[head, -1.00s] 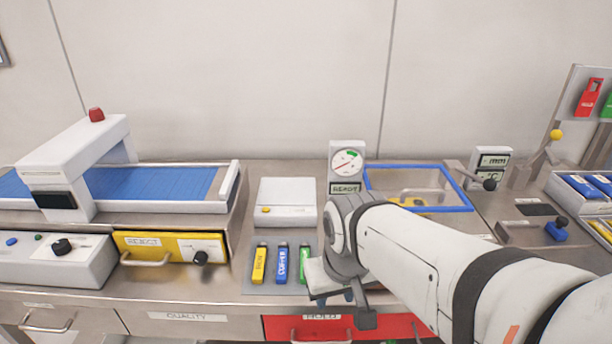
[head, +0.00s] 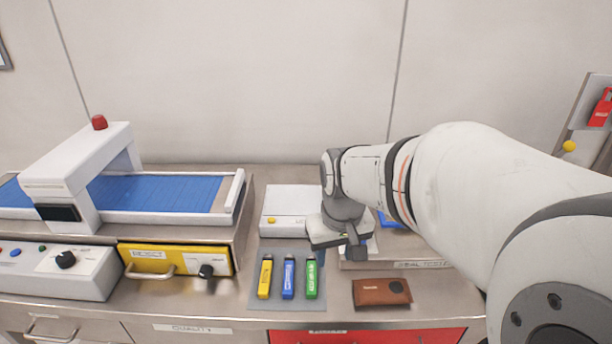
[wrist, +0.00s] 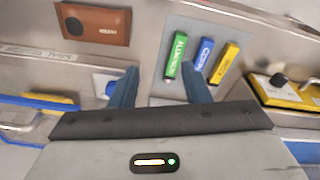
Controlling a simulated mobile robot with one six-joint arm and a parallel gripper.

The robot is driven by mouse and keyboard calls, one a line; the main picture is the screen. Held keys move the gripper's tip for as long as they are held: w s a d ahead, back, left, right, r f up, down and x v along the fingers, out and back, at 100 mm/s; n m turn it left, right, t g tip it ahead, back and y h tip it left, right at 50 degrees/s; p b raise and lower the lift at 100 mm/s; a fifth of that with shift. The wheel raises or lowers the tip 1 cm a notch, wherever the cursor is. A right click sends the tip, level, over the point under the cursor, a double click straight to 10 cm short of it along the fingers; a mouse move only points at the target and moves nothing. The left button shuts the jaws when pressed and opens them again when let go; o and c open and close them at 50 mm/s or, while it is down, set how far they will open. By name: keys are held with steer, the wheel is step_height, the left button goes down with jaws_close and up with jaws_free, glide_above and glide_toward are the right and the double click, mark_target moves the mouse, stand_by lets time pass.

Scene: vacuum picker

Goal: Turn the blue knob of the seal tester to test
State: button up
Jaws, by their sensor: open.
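The seal tester (head: 420,265) is mostly hidden behind my arm in the head view; its labelled front edge and a bit of blue frame (head: 388,220) show. In the wrist view its label strip (wrist: 40,54) is upside down at the left. A small white plate with a blue part (wrist: 103,86) shows beside the left finger, partly covered; I cannot tell surely that this is the knob, nor its setting. My gripper (head: 350,248) points down at the tester's left edge. In the wrist view my gripper (wrist: 158,75) has its fingers apart with nothing between them.
Yellow (head: 265,277), blue (head: 288,278) and green (head: 311,278) labelled blocks lie on a grey mat in front. A brown wallet-like item (head: 381,291) lies right of them. A white box (head: 285,208) stands behind. A conveyor (head: 160,192) and yellow reject drawer (head: 170,260) are at left.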

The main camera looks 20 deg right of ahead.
steer(key=shift+g, duration=0.8)
steer(key=w+d+p, duration=0.1)
steer(key=w+d, duration=0.2)
steer(key=w, duration=0.1)
steer(key=w+d+p, duration=0.2)
steer(key=w+d, duration=0.1)
steer(key=d, duration=0.1)
steer(key=w+d+f+p, duration=0.1)
steer(key=w+d, duration=0.2)
steer(key=w, duration=0.1)
steer(key=shift+w+d+f+p, duration=0.1)
steer(key=shift+w+d+p, duration=0.2)
steer(key=shift+d+p, duration=0.05)
steer(key=shift+w+d+f, duration=0.1)
steer(key=shift+d+f, duration=0.05)
steer(key=shift+f, duration=0.05)
step_height(320, 180, down, 8)
steer(key=shift+r+p, duration=0.1)
steer(key=shift+p, duration=0.4)
